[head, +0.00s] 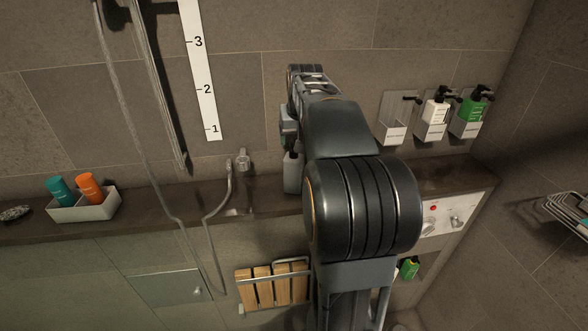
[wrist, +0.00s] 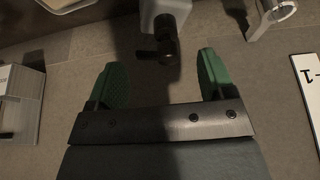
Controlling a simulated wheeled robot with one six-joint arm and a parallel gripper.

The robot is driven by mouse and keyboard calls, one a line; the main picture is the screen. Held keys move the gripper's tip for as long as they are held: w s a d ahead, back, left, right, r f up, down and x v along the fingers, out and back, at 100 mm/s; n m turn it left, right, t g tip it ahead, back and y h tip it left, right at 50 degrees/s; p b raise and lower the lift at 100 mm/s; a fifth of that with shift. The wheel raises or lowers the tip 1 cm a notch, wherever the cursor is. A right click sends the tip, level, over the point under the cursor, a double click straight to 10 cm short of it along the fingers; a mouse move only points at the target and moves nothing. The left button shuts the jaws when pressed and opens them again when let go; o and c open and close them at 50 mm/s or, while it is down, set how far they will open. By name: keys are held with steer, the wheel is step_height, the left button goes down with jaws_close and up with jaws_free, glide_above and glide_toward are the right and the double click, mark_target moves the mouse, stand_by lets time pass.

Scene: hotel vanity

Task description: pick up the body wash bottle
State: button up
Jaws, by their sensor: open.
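A pale grey pump bottle with a black pump head (head: 291,175) stands on the dark ledge, partly hidden by my arm; I take it to be the body wash bottle, but no label is readable. In the wrist view the bottle (wrist: 165,12) shows at the top edge, its black pump pointing toward my gripper. My gripper (wrist: 159,60) is open, with its two green finger pads apart on either side of the pump head. Nothing is held. The pump head lies near the gap between the fingertips, and I cannot tell whether anything touches.
Three wall holders hang at right: one empty (head: 394,131), one with a white bottle (head: 436,111), one with a green bottle (head: 474,108). A tray (head: 85,207) with teal and orange bottles sits at left. A metal bracket (head: 243,160) and hose are left of the grey bottle.

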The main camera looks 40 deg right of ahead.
steer(key=shift+p+x, duration=0.3)
steer(key=shift+x, duration=1.8)
steer(key=shift+d, duration=0.1)
steer(key=shift+c, duration=0.3)
steer(key=shift+r, duration=0.1)
steer(key=c, duration=1.3)
steer(key=shift+c, duration=0.2)
steer(key=shift+r, duration=0.1)
step_height(320, 180, up, 10)
steer(key=shift+f, duration=0.1)
jaws_close()
